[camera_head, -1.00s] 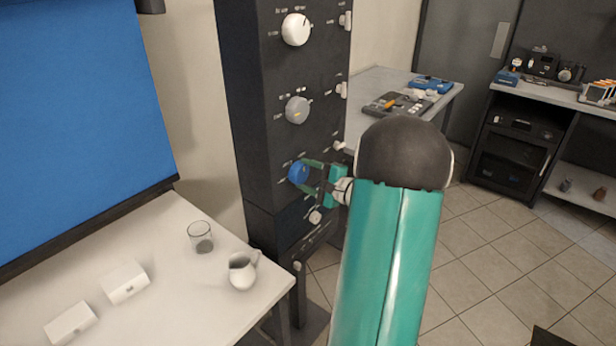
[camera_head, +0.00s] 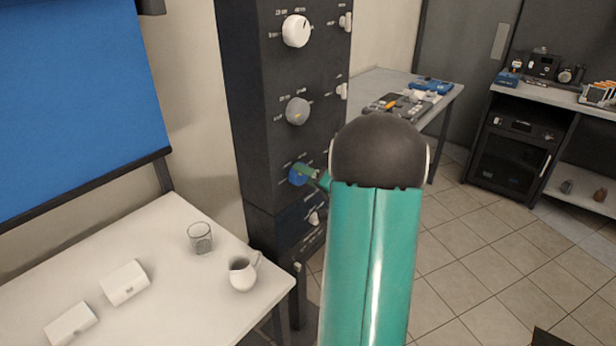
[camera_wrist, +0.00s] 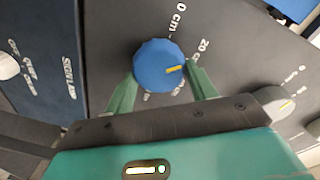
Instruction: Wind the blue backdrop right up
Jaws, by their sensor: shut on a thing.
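The blue backdrop (camera_head: 75,105) hangs at the left in the head view, its dark bottom bar a little above the back of the white table. A blue knob (camera_head: 298,174) sits low on the dark control column, below a grey knob and a white knob. My gripper (camera_wrist: 162,82) is shut on the blue knob, one green finger on each side, as the wrist view shows. In the head view my arm hides most of the gripper.
The white knob (camera_head: 296,31) and grey knob (camera_head: 297,111) are above on the dark column (camera_head: 245,130). The white table (camera_head: 170,240) holds a glass (camera_head: 200,238), a white jug (camera_head: 243,271) and two white boxes. Tiled floor is open at the right.

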